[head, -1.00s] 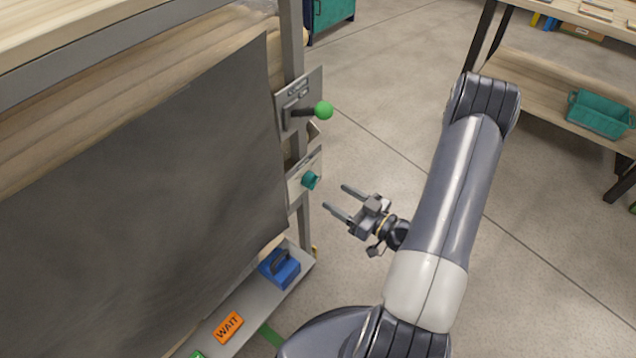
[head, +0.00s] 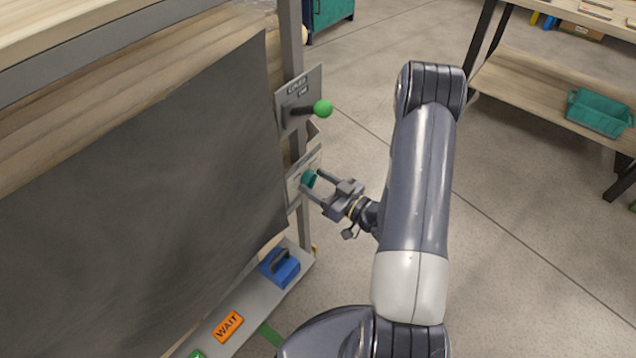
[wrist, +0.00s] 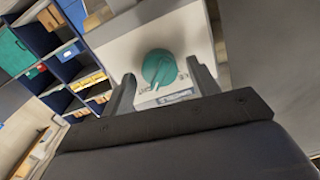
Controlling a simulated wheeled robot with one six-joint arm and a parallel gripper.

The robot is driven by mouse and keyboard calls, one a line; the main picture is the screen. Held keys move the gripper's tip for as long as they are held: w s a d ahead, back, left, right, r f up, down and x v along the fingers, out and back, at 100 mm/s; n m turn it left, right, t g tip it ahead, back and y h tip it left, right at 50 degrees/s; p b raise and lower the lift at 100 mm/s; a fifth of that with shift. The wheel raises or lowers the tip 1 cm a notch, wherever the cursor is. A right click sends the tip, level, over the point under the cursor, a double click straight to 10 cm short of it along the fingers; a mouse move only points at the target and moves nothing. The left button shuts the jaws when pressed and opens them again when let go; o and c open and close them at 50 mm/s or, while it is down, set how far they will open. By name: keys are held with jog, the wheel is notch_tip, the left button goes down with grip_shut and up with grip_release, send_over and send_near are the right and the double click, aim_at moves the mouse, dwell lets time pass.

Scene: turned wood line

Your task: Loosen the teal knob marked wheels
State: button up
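The teal knob (head: 309,179) is mounted on a pale plate (head: 293,190) on the side post of the rack. In the wrist view the knob (wrist: 159,68) is round with a raised grip bar pointing down, and a small label (wrist: 165,99) sits below it, too blurred to read. My gripper (head: 312,184) is open at the plate, its fingers on either side of the knob. In the wrist view the fingers of my gripper (wrist: 160,82) stand left and right of the knob, apart from it.
A lever with a green ball (head: 323,108) sticks out from a plate just above. Below are a blue block with a handle (head: 281,267) and an orange WAIT sign (head: 228,326) on a grey ledge. A dark sheet (head: 140,200) covers the rack's front.

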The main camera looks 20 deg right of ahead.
jog(key=c, duration=0.9)
jog(key=shift+f+n+b, duration=0.15)
jog(key=shift+n+b, duration=0.15)
jog(key=shift+b, duration=0.25)
jog(key=shift+n+b, duration=8.6)
jog(key=shift+b, duration=1.7)
jog(key=o, duration=1)
